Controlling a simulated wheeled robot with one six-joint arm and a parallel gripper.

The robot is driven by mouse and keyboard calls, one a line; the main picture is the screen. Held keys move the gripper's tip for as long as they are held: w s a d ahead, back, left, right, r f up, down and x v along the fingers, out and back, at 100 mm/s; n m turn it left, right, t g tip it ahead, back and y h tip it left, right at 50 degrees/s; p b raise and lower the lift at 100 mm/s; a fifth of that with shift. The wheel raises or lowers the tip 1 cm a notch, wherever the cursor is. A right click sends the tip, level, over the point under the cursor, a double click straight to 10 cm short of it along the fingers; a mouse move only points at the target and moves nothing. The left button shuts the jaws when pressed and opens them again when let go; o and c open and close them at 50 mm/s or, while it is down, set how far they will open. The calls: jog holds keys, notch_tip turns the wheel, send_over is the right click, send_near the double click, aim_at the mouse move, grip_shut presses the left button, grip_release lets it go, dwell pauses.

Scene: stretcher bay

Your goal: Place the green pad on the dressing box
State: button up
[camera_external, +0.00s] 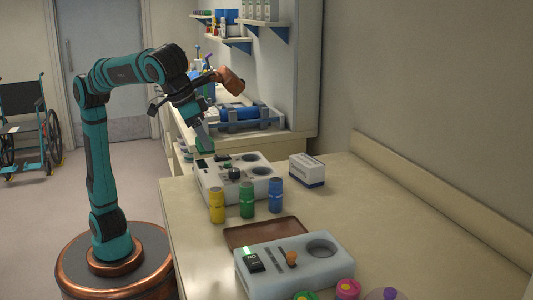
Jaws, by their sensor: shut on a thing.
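My gripper (203,144) points down above the back left corner of a white device with knobs. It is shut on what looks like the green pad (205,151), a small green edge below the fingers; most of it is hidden. I cannot tell whether the pad touches the device below it. The dressing box (307,171), a small white carton with a blue band, stands upright on the counter to the right of the white device, well apart from my gripper. Its top is bare.
The white device (239,187) lies between gripper and box. Yellow (217,205), green (246,200) and blue (275,195) bottles stand before it. A brown tray (262,231) and a second device (294,265) are nearer. The counter's right side is clear.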

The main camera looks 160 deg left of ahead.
jog(key=s+a, duration=0.3)
jog(key=a, duration=0.7)
jog(key=s+a, duration=0.3)
jog(key=a, duration=0.8)
send_over(310, 159)
jog(key=d, duration=0.2)
notch_tip(310, 159, down, 2)
notch_tip(310, 159, down, 13)
jog(key=shift+w+f, duration=0.1)
jog(key=o, duration=1)
jog(key=shift+f, duration=0.1)
jog(key=shift+c, duration=0.2)
jog(key=v, duration=1.2)
